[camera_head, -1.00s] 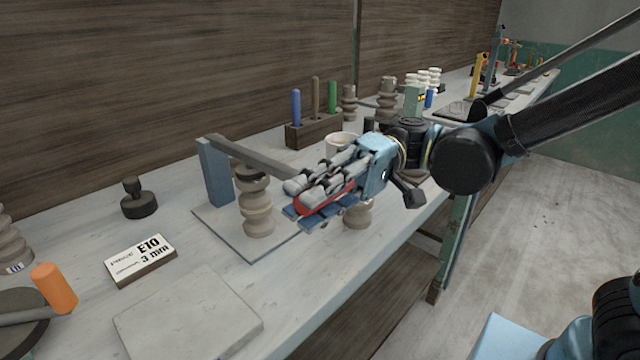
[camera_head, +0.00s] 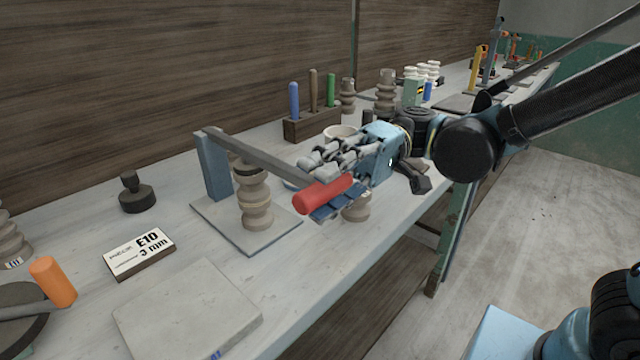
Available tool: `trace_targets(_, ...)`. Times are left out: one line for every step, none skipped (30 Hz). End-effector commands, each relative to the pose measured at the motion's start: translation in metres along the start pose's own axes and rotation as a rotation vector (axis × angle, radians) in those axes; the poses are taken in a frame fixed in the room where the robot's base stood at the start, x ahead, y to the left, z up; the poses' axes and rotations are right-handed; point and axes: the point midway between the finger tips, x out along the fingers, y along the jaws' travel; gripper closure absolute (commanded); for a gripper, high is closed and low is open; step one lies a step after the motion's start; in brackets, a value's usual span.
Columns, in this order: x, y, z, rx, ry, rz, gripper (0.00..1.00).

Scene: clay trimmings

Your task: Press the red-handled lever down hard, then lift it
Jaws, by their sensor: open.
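The lever is a grey bar (camera_head: 258,158) hinged on a blue-grey post (camera_head: 213,168), sloping slightly down to a red handle (camera_head: 323,194). A stacked clay-coloured column (camera_head: 253,195) stands under the bar on a thin grey base plate (camera_head: 215,219). My gripper (camera_head: 330,185) is open at the red handle, with grey fingers behind and above it and blue finger parts below it. The handle lies between them; whether they touch it I cannot tell. Part of another ribbed clay piece (camera_head: 357,208) shows below my gripper.
A sign reading E10, 3 mm (camera_head: 139,252), a black knob-topped weight (camera_head: 136,193), a flat slab (camera_head: 187,308) and an orange-handled tool (camera_head: 53,282) lie to the left. A wooden block with coloured handles (camera_head: 312,125) and a pale cup (camera_head: 341,133) stand behind.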

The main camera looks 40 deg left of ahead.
Motion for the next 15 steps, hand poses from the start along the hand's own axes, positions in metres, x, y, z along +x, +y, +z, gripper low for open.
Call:
trace_targets(-0.008,0.0,-0.001,0.0,0.004,0.001,0.55)
trace_targets(-0.013,0.0,-0.001,0.0,0.004,0.001,0.55)
trace_targets(-0.018,0.0,-0.001,0.0,0.004,0.0,0.55)
trace_targets(-0.022,0.0,-0.001,0.0,0.004,0.0,0.55)
trace_targets(-0.027,0.0,-0.001,0.0,0.004,0.0,0.55)
trace_targets(-0.032,0.0,-0.001,0.0,0.004,0.0,0.55)
trace_targets(-0.037,0.0,-0.001,0.0,0.004,0.0,0.55)
trace_targets(-0.041,0.0,-0.001,0.0,0.004,0.0,0.55)
trace_targets(-0.046,0.0,-0.001,0.0,0.004,0.0,0.55)
trace_targets(-0.051,0.0,-0.001,0.0,0.004,0.0,0.55)
trace_targets(-0.055,0.0,0.0,0.0,0.004,0.0,0.55)
trace_targets(-0.061,0.0,-0.001,0.0,0.004,0.0,0.55)
trace_targets(-0.065,0.0,-0.001,0.0,0.004,0.0,0.55)
trace_targets(-0.069,0.0,0.0,0.0,0.003,0.0,0.55)
trace_targets(-0.073,0.0,0.0,0.0,0.004,0.0,0.55)
